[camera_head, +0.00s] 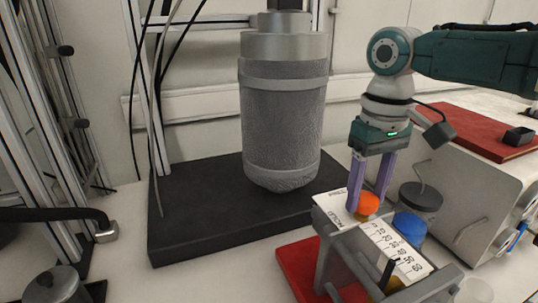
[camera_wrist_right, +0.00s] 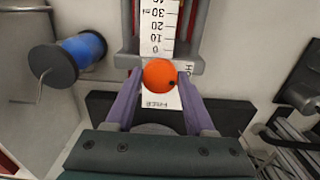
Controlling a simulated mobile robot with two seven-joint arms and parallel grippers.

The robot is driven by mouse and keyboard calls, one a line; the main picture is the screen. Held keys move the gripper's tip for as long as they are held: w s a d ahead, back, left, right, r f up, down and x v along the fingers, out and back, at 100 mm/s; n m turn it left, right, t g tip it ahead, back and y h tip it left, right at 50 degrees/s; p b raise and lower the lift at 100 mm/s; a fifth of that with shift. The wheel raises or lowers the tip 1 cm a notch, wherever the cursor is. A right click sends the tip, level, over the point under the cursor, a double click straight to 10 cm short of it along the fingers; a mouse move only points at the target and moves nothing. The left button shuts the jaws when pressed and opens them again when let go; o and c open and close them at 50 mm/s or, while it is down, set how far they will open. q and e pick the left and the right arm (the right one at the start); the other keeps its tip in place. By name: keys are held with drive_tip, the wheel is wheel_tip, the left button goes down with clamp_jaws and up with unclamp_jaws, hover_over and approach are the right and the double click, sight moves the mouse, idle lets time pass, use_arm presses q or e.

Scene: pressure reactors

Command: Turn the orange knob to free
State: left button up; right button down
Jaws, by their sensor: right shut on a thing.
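The orange knob (camera_head: 368,204) sits on top of the grey bracket device at the right, beside a white label. It also shows in the right wrist view (camera_wrist_right: 160,74), with a small dark dot on its right side. My right gripper (camera_head: 366,205) comes down from above with its purple fingers on either side of the knob, shut on it. In the right wrist view the finger ends (camera_wrist_right: 160,90) flank the knob. The white label lies under and past the knob, with partly readable lettering. My left gripper is not in view.
A scale plate (camera_head: 398,248) with numbers runs from the knob toward the front. A large grey cylinder (camera_head: 283,110) hangs over a black base (camera_head: 200,222) at centre. A grey box (camera_head: 465,190) stands at the right.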

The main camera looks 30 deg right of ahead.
drive_tip(key=m+p, duration=0.3)
drive_tip(key=shift+r+m+p, duration=0.2)
drive_tip(key=shift+m+p, duration=0.1)
drive_tip(key=m+p, duration=0.2)
drive_tip(key=m, duration=0.1)
drive_tip(key=shift+a+m, duration=0.1)
drive_tip(key=shift+m, duration=0.2)
drive_tip(key=m+p, duration=0.2)
drive_tip(key=m, duration=0.2)
drive_tip(key=shift+f, duration=0.15)
drive_tip(key=m, duration=0.3)
drive_tip(key=shift+p, duration=0.4)
drive_tip(key=shift+m, duration=0.8)
drive_tip(key=shift+c, duration=1.3)
unclamp_jaws()
